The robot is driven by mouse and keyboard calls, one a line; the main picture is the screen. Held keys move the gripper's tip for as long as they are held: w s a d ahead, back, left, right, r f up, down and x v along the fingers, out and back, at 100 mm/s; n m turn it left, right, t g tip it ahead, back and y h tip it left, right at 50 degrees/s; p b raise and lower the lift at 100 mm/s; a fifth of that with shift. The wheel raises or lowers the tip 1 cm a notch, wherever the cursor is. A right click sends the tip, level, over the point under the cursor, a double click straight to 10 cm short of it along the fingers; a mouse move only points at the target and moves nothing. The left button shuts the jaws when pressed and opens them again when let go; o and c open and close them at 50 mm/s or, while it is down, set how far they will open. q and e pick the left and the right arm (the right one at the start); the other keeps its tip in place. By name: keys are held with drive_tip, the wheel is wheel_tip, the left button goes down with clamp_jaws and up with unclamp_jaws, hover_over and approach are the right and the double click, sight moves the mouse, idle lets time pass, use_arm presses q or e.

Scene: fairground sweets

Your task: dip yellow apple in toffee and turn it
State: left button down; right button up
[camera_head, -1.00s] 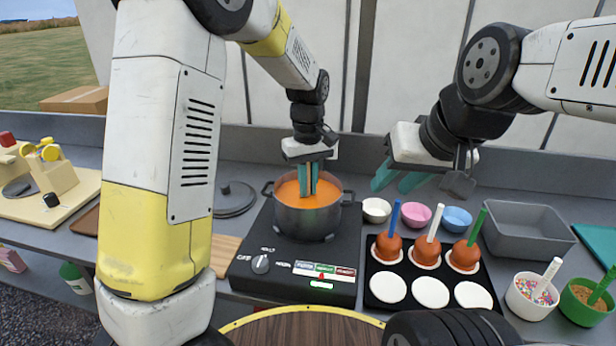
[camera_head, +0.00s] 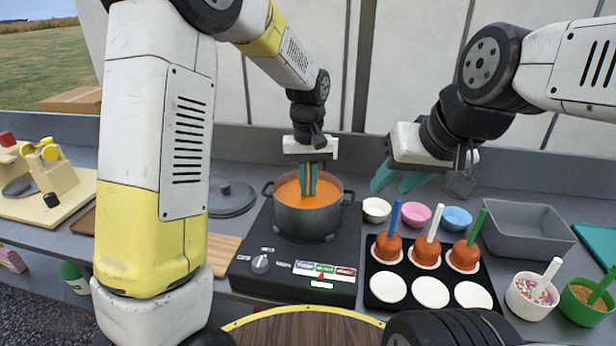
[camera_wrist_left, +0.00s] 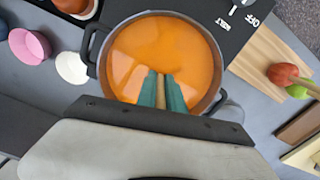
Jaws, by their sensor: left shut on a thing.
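The dark pot (camera_head: 308,223) of orange toffee (camera_head: 288,194) stands on the black hob. My left gripper (camera_head: 308,191) points down into the pot, its teal fingertips at the toffee. It is shut on a tan stick (camera_wrist_left: 161,90), seen between the fingers in the left wrist view. No apple shows on the stick; anything below the toffee surface (camera_wrist_left: 180,45) is hidden, so I cannot see the yellow apple. My right gripper (camera_head: 399,182) is empty and open, its teal fingers apart, to the right of the pot.
Three toffee-coated apples with blue, white and green sticks stand on a black tray (camera_head: 376,272) with empty white rounds in front. Small bowls and a grey bin (camera_head: 528,235) lie right. In the wrist view, a red apple (camera_wrist_left: 282,74) and a green apple (camera_wrist_left: 298,91) are near the wooden board.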

use_arm(q)
drive_tip(key=m, duration=0.3)
drive_tip(key=shift+m, duration=0.4)
drive_tip(key=m, duration=1)
drive_tip(key=shift+m, duration=0.4)
drive_tip(key=n, duration=1.1)
drive_tip(key=shift+r, duration=0.15)
drive_tip(key=shift+r, duration=4.1)
drive_tip(key=shift+r, duration=0.1)
